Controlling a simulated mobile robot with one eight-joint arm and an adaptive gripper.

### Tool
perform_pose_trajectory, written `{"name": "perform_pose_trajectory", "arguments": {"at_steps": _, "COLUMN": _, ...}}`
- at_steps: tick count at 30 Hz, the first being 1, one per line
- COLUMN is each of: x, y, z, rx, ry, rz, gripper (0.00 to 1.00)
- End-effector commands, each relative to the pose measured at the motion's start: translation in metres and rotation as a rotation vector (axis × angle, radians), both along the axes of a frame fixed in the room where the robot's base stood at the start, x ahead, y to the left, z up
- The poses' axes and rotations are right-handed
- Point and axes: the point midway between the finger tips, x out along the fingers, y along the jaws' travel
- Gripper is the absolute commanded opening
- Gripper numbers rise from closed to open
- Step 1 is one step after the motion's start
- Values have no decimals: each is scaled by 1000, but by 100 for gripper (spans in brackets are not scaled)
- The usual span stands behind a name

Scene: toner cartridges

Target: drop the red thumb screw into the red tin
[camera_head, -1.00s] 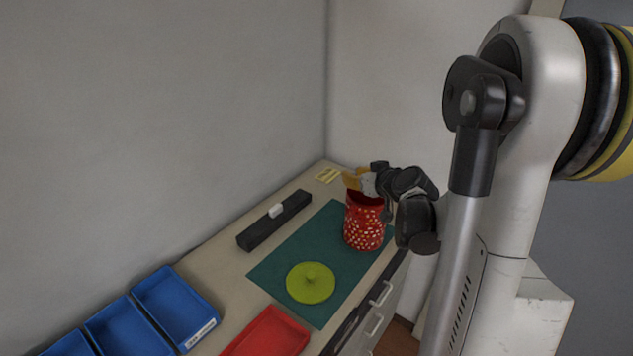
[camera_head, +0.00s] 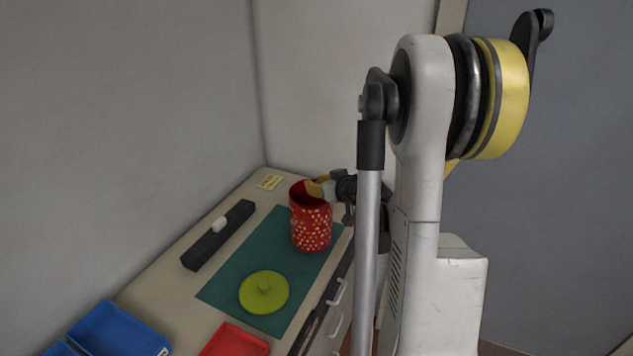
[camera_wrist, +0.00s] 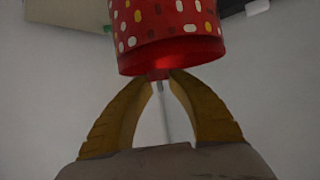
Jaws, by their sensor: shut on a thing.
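The red tin (camera_head: 311,229), with white and yellow spots, stands upright and open on the green mat (camera_head: 229,277). My gripper (camera_head: 313,189) is at the tin's mouth, with its yellow fingertips over the rim. In the wrist view the tin (camera_wrist: 165,22) appears upside down, its mouth toward my fingers. My gripper (camera_wrist: 160,76) is shut there on the red thumb screw (camera_wrist: 163,103); a little red shows between the tips and a thin grey shank runs out between the fingers. The screw is hidden in the head view. I cannot tell how far it is inside the rim.
A yellow-green knobbed lid (camera_head: 264,293) lies on the mat in front of the tin. A black bar with a white piece (camera_head: 217,238) lies left of the mat. A red tray (camera_head: 232,344) and blue bins (camera_head: 118,331) are nearer. Walls stand behind and left.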

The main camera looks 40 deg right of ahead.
Motion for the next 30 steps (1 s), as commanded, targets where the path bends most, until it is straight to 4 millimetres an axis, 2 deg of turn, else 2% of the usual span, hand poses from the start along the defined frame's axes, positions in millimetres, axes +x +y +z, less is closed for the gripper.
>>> {"name": "perform_pose_trajectory", "arguments": {"at_steps": 6, "x": 0, "y": 0, "z": 0, "rx": 0, "ry": 0, "rz": 0, "gripper": 9}}
{"name": "perform_pose_trajectory", "arguments": {"at_steps": 7, "x": 0, "y": 0, "z": 0, "rx": 0, "ry": 0, "rz": 0, "gripper": 31}}
{"name": "perform_pose_trajectory", "arguments": {"at_steps": 9, "x": 0, "y": 0, "z": 0, "rx": 0, "ry": 0, "rz": 0, "gripper": 47}}
{"name": "perform_pose_trajectory", "arguments": {"at_steps": 20, "x": -4, "y": 1, "z": 3, "rx": 0, "ry": 0, "rz": -1, "gripper": 47}}
{"name": "perform_pose_trajectory", "arguments": {"at_steps": 23, "x": -17, "y": 3, "z": 8, "rx": 1, "ry": 0, "rz": -3, "gripper": 47}}
{"name": "perform_pose_trajectory", "arguments": {"at_steps": 30, "x": -64, "y": 12, "z": 32, "rx": 1, "ry": 0, "rz": -4, "gripper": 47}}
